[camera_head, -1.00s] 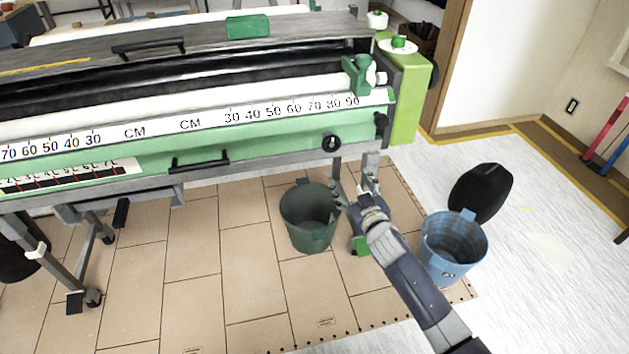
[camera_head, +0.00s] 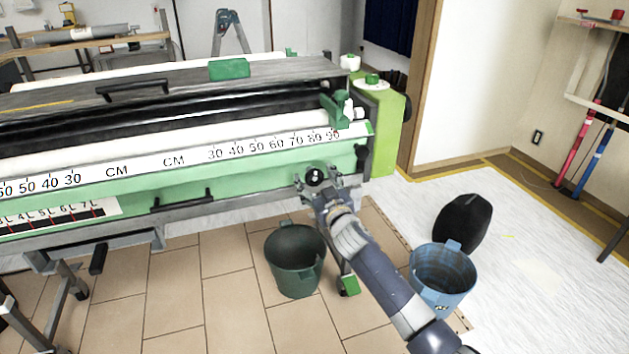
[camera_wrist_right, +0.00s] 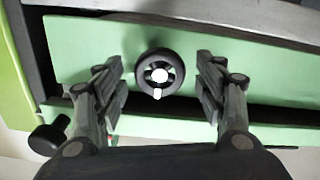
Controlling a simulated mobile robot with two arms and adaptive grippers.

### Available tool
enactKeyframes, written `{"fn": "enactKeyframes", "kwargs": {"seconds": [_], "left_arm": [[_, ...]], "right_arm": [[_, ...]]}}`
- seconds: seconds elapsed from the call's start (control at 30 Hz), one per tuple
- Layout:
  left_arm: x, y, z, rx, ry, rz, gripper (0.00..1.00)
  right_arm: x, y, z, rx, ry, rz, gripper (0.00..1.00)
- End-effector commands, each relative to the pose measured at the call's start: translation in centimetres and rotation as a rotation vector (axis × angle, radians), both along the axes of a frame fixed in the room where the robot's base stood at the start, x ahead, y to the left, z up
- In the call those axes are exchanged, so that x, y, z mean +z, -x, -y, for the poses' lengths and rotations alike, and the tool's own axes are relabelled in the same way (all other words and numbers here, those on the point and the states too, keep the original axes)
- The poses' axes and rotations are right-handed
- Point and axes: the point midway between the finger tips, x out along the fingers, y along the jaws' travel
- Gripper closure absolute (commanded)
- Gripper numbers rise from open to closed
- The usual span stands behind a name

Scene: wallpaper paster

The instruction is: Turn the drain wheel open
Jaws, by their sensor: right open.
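The drain wheel (camera_head: 316,176) is a small black round knob with a pale centre on the green front panel of the pasting machine, near its right end. In the right wrist view the drain wheel (camera_wrist_right: 158,75) sits between the two fingers, with a gap on each side. My right gripper (camera_head: 318,186) is open in front of the wheel; its spread fingers also show in the wrist view (camera_wrist_right: 160,88). I cannot tell how deep the fingertips reach around the wheel. My left gripper is not in view.
A dark green bucket (camera_head: 295,262) stands on the floor below the machine. A blue bucket (camera_head: 442,275) and a black rounded object (camera_head: 463,222) stand to the right. A black knob (camera_wrist_right: 48,136) is at the lower left in the wrist view.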

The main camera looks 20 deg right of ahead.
Motion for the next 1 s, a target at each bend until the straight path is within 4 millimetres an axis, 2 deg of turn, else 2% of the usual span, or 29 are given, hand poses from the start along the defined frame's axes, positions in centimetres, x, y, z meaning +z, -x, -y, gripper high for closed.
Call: {"fn": "enactKeyframes", "kwargs": {"seconds": [0.2,0.5,0.57,0.7,1.0], "left_arm": [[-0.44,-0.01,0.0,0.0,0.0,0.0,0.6],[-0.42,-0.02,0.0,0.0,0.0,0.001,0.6],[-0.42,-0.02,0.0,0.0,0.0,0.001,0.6],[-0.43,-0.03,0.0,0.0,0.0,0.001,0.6],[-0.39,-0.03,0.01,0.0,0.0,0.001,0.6]], "right_arm": [[-0.03,-1.37,-0.06,0.0,0.0,-0.001,0.36],[0.01,-1.5,-0.06,0.0,0.0,-0.001,0.36],[0.01,-1.49,-0.06,0.0,0.0,-0.001,0.47],[0.0,-1.49,-0.06,0.0,0.0,-0.001,0.79],[0.02,-1.48,-0.06,0.0,0.011,-0.001,0.81]]}}
